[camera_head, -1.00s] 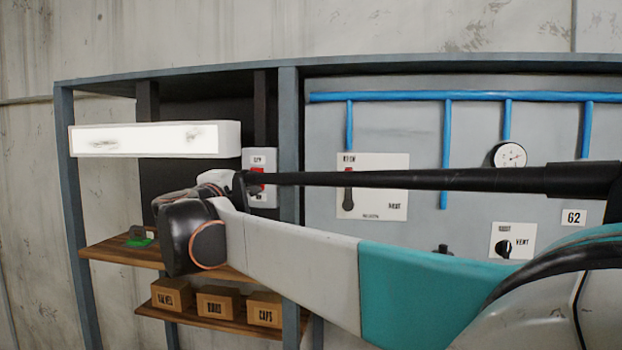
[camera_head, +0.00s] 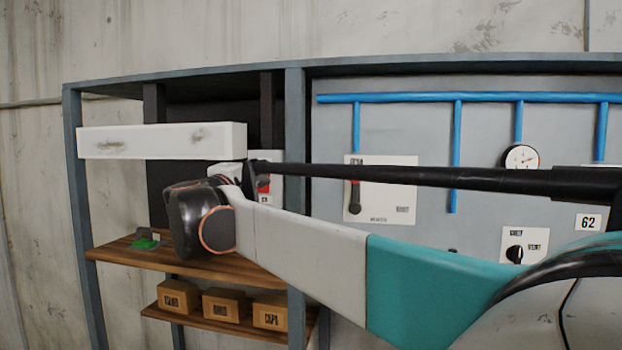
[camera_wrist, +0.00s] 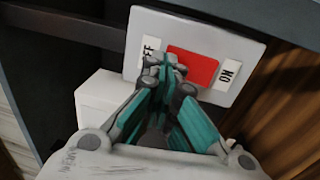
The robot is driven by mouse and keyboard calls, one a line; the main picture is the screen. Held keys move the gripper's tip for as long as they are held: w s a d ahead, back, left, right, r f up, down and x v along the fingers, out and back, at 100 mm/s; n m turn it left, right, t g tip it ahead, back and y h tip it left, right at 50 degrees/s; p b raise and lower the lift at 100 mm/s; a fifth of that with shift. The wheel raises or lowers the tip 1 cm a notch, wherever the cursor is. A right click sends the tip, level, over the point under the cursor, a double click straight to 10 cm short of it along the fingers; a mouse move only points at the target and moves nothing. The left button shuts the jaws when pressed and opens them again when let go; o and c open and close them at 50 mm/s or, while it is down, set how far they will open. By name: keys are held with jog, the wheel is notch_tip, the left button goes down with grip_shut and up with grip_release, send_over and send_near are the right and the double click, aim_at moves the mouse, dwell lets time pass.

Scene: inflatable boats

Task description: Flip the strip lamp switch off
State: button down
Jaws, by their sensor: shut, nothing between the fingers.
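The strip lamp (camera_head: 160,140) on the upper left of the frame is unlit in the head view. Its end also shows as a white block in the wrist view (camera_wrist: 100,98). The switch plate (camera_wrist: 235,47) carries a red rocker (camera_wrist: 195,65) between an "ON" label and a partly hidden "OFF" label. In the head view my arm mostly covers the switch plate (camera_head: 275,190). My gripper (camera_wrist: 167,72) is shut and empty, its fingertips at the rocker's "OFF" end. I cannot tell whether they touch it.
A blue-grey frame post (camera_head: 295,115) stands beside the switch. Below is a wooden shelf (camera_head: 225,268) with a small green item (camera_head: 146,243), then labelled boxes (camera_head: 223,303). A panel with blue pipes (camera_head: 470,98), a gauge (camera_head: 520,158) and a lever plate (camera_head: 385,200) lies to the right.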

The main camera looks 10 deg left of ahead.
notch_tip(320, 180, up, 9)
jog(key=shift+f, duration=0.15)
dwell(0.5)
